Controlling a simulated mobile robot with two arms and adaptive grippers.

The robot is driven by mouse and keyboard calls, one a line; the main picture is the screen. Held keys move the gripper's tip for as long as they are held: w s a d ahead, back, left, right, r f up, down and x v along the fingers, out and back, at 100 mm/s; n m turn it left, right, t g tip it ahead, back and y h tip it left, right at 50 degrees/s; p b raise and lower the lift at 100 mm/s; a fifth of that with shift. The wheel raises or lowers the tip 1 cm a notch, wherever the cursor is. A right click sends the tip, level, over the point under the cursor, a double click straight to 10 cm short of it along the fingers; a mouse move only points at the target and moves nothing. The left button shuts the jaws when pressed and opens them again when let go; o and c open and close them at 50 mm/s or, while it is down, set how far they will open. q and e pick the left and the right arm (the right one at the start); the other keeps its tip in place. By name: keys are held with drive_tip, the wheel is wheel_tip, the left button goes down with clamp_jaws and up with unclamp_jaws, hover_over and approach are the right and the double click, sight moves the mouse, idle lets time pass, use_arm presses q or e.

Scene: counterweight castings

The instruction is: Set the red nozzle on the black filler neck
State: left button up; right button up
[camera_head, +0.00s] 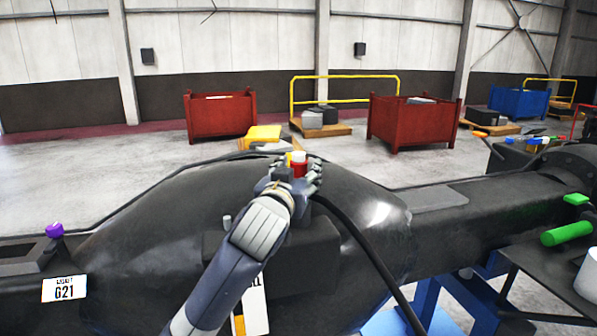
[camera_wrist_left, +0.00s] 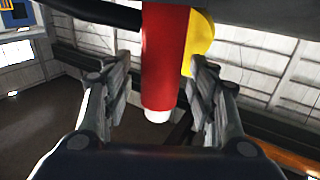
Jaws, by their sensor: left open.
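The red nozzle (camera_head: 299,169), with a pale tip (camera_head: 298,157), stands upright at the top of the big black casting (camera_head: 340,270). In the left wrist view the red nozzle (camera_wrist_left: 163,60) lies between the two fingers, its pale end toward my palm. My left gripper (camera_head: 297,176) is open around it; it also shows in the left wrist view (camera_wrist_left: 160,84), with gaps beside the nozzle. I cannot make out the black filler neck; the nozzle's other end is hidden, so I cannot tell whether it is seated. My right gripper is out of view.
A black hose (camera_head: 362,245) runs down the casting from near the nozzle. A yellow part (camera_wrist_left: 200,42) is beside the nozzle in the wrist view. A purple knob (camera_head: 54,230) is at left, a green cylinder (camera_head: 567,234) at right. Red bins (camera_head: 412,122) stand on the floor behind.

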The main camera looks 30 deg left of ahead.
use_arm(q)
drive_tip(key=shift+f, duration=0.1)
drive_tip(key=v, duration=0.7)
drive_tip(key=shift+s, duration=0.25)
drive_tip(key=shift+d, duration=0.1)
